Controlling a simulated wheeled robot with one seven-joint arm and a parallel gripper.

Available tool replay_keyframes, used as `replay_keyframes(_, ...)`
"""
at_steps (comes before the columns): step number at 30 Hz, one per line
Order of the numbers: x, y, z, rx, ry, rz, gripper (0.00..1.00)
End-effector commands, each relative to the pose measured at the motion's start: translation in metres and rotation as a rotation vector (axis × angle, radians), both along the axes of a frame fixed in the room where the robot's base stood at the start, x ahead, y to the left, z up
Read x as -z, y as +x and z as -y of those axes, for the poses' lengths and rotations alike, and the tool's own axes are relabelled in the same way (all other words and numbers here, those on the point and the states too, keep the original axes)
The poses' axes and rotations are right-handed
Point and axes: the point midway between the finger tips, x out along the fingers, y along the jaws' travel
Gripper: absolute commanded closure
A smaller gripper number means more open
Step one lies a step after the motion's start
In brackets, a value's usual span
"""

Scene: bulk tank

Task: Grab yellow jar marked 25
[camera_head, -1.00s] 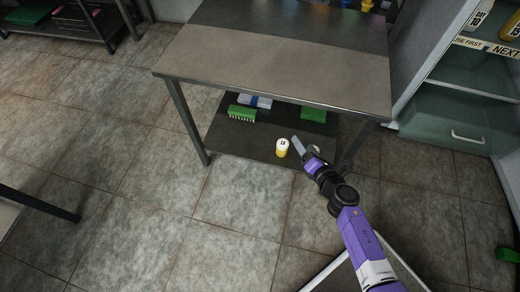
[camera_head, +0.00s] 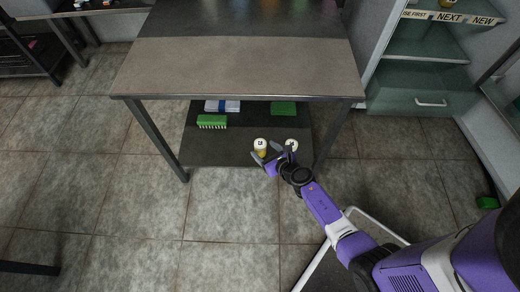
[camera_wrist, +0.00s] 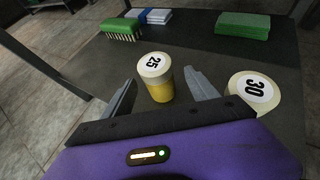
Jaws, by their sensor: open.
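The yellow jar marked 25 (camera_wrist: 158,88) stands upright on the table's lower shelf, with a white lid bearing the number. It also shows in the head view (camera_head: 261,147). My gripper (camera_wrist: 157,96) is open, with one finger on each side of this jar in the wrist view; I cannot tell whether either finger touches it. In the head view my gripper (camera_head: 267,158) is at the shelf's front part. A second white-lidded jar, marked 30 (camera_wrist: 254,92), stands just right of my right finger; in the head view it is partly hidden by my gripper.
On the lower shelf (camera_head: 215,150) lie a green brush (camera_head: 212,121), a blue-and-white item (camera_head: 222,106) and a green block (camera_head: 283,108) towards the back. The tabletop (camera_head: 240,68) overhangs the shelf, and table legs stand at its corners.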

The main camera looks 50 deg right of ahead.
Motion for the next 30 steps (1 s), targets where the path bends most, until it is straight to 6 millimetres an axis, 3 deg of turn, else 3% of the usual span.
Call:
replay_keyframes(6,0.016,0.026,0.006,0.002,0.001,0.001,0.32)
replay_keyframes(16,0.016,0.030,0.007,0.001,0.002,0.001,0.34)
replay_keyframes(26,0.016,0.030,0.007,0.001,0.002,0.001,0.99)
replay_keyframes(30,0.015,0.030,0.007,0.001,0.001,0.002,1.00)
